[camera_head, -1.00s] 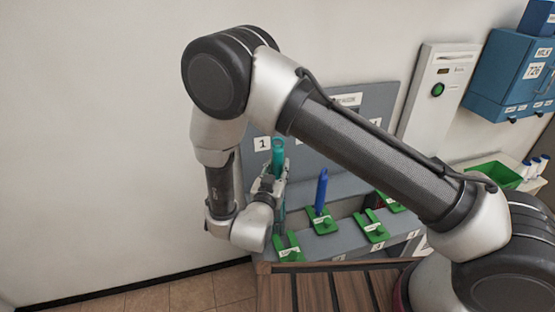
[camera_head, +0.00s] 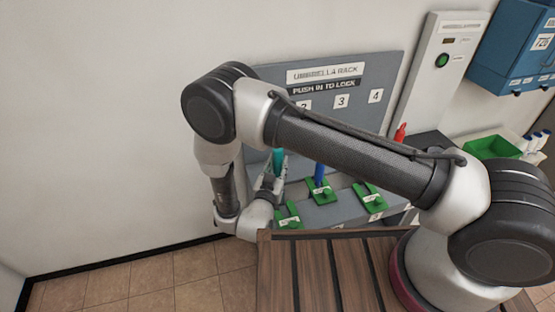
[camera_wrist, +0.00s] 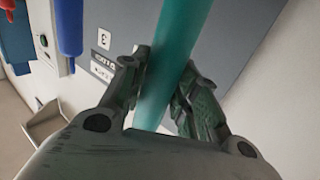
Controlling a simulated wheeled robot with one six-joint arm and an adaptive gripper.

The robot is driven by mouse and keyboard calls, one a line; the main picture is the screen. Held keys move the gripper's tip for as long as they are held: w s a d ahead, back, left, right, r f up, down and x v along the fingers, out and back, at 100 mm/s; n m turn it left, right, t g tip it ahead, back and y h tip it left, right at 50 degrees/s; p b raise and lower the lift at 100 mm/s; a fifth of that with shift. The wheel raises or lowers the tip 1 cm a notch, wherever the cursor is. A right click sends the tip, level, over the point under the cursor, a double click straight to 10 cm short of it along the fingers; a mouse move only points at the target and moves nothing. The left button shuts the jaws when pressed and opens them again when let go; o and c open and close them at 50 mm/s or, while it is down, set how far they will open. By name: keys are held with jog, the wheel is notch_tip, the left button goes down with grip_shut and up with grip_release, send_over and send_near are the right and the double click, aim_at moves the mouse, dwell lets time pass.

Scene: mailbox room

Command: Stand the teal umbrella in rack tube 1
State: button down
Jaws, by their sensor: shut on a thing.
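The teal umbrella (camera_head: 278,160) stands roughly upright at the left end of the grey umbrella rack (camera_head: 392,64). My gripper (camera_head: 268,184) is shut on it. In the wrist view, the teal shaft (camera_wrist: 176,50) runs between the two fingers of my gripper (camera_wrist: 160,84). The green piece (camera_head: 288,216) at the rack's left-hand place is just below and right of my gripper. The umbrella's lower end is hidden, so I cannot tell whether it is inside tube 1. My arm hides the number 1 label.
A blue umbrella (camera_head: 319,174) stands in the place to the right, close to my gripper. Another green piece (camera_head: 370,196) lies further right. A red object (camera_head: 400,132) stands beyond it. A slatted wooden surface (camera_head: 330,275) is in front. The wall and floor at left are clear.

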jog(key=shift+f, duration=0.25)
jog(key=c, duration=1)
grip_release()
notch_tip(320, 180, up, 10)
